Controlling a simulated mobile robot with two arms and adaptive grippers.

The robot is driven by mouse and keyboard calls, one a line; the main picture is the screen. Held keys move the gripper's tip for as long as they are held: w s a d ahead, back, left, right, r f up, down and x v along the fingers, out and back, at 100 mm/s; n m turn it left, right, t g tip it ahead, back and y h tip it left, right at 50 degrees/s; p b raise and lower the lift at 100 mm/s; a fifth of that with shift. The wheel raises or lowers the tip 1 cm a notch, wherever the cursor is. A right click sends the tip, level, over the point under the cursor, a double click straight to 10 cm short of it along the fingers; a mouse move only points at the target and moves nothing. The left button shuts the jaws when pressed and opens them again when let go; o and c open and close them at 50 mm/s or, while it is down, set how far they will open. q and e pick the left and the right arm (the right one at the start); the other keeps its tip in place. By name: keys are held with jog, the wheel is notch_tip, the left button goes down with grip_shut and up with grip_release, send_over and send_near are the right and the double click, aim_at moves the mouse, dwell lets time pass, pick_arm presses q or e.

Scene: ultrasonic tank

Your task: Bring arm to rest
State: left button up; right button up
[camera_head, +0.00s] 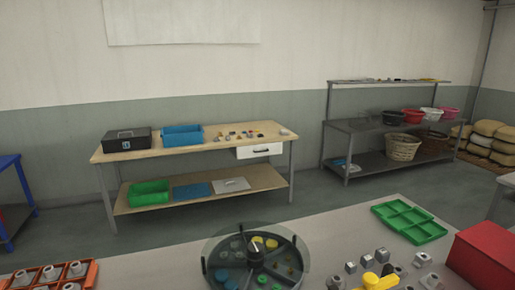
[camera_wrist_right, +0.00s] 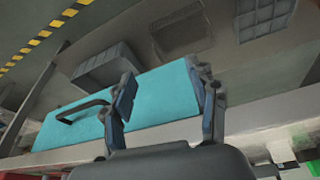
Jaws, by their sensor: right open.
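My right gripper (camera_wrist_right: 165,85) shows in the right wrist view with its two dark fingers spread apart and nothing between them. Behind and below the fingers is a teal panel (camera_wrist_right: 160,98) with a dark handle (camera_wrist_right: 82,112). I cannot tell how far the fingers are from the panel. Neither gripper shows in the head view, and my left gripper is in no view.
In the head view, a round divided tray (camera_head: 212,262) stands on the near table (camera_head: 340,225). Around it are a red-orange rack (camera_head: 92,278), small grey parts, a green tray (camera_head: 410,220) and a red box (camera_head: 485,255). A wooden workbench (camera_head: 200,148) stands beyond.

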jog(key=s+f+g+b, duration=0.1)
jog(key=s+f, duration=0.1)
jog(key=f, duration=1)
jog(key=s+f+b, duration=0.1)
jog(key=s+f, duration=0.2)
jog(key=f, duration=0.9)
jog(key=s+d+f+g+b, duration=0.1)
jog(key=s+d+f, duration=0.2)
jog(key=s+f, duration=1.1)
jog(key=shift+s+f+b, duration=0.35)
jog(key=shift+f+b, duration=0.05)
jog(key=shift+f, duration=0.1)
